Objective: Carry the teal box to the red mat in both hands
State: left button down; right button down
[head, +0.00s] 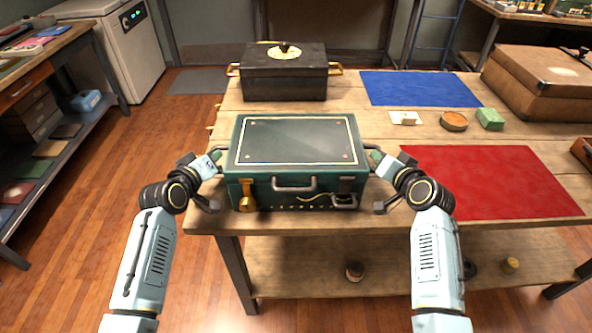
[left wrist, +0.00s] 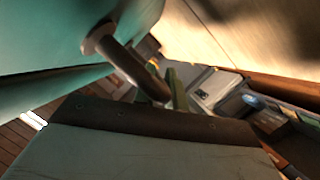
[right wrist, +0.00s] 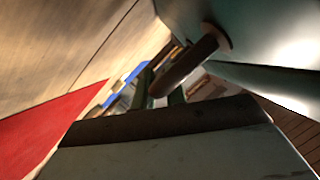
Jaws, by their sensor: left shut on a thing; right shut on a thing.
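The teal box (head: 296,158) is a closed case with a dark top panel, a front handle and a brass latch. It is at the front left of the wooden table, level, left of the red mat (head: 490,181). My left gripper (head: 217,163) is shut on the handle at its left side; that bar shows in the left wrist view (left wrist: 128,62). My right gripper (head: 374,161) is shut on the handle at its right side, seen in the right wrist view (right wrist: 188,68). I cannot tell whether the box touches the table. The red mat is flat and bare.
A black box (head: 284,80) with brass handles stands behind the teal box. A blue mat (head: 420,88) lies at the back. A small card (head: 405,118), a round tin (head: 454,121) and a green block (head: 490,118) lie behind the red mat. A brown case (head: 545,80) stands back right.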

jog(key=shift+f, duration=0.1)
dwell(0.5)
